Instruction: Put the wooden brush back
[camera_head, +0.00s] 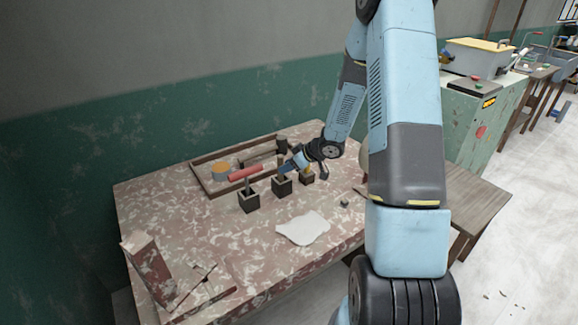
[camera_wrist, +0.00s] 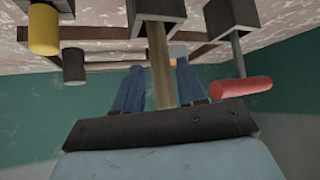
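A plain wooden handle (camera_wrist: 161,70), which looks like the wooden brush's, stands out of the middle dark block (camera_wrist: 158,9); no bristles show. That block (camera_head: 281,187) stands on the mottled table, between a left and a right block. My gripper (camera_head: 290,164) is just above and beside it, and partly hides the handle in the head view. In the wrist view my blue fingers (camera_wrist: 160,85) lie on either side of the handle, close to it. Whether they touch or press on it cannot be told.
The left block (camera_head: 249,204) holds a red-handled tool (camera_wrist: 240,88). By the right block (camera_head: 307,178) is a yellow cylinder (camera_wrist: 44,30). Behind lies a wooden-edged tray (camera_head: 207,186) with an orange cylinder (camera_head: 219,171).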

